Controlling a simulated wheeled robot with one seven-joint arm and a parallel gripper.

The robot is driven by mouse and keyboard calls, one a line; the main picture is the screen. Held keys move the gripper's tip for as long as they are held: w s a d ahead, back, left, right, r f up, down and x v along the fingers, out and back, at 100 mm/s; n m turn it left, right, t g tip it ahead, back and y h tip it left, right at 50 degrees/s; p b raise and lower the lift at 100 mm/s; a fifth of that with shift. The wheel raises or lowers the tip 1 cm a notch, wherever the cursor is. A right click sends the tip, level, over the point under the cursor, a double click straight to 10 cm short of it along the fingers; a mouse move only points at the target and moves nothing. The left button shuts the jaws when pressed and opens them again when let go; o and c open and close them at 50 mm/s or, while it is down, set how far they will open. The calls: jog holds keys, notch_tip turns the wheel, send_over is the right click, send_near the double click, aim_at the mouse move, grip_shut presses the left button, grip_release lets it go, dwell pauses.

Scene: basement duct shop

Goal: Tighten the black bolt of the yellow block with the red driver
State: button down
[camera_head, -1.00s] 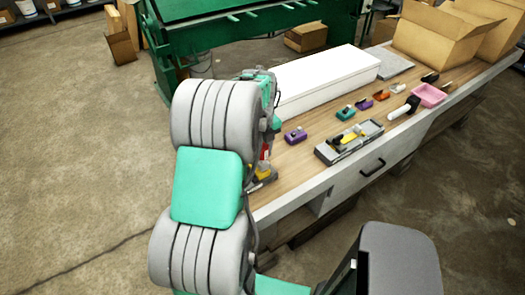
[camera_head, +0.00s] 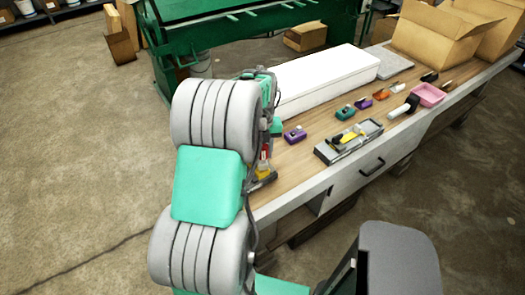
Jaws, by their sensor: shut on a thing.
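My gripper (camera_head: 267,146) is mostly hidden behind my own arm, over the left end of the workbench. It is shut on the red driver (camera_head: 266,153), of which only a small red part shows at the arm's right edge. Just below it, a yellow block (camera_head: 263,169) shows partly, with dark parts around its foot. The black bolt cannot be made out, and I cannot tell whether the driver touches it.
The wooden workbench (camera_head: 290,170) carries a purple block (camera_head: 295,135), a grey tray (camera_head: 330,155) with a yellow item (camera_head: 350,138), several small coloured blocks, a pink bin (camera_head: 428,95), a long white box (camera_head: 320,80) and cardboard boxes (camera_head: 435,35). Bare bench lies right of the gripper.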

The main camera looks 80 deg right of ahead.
jog(key=shift+m, duration=1)
jog(key=shift+n, duration=0.8)
jog(key=shift+r+p, duration=1.6)
jog(key=shift+r, duration=1)
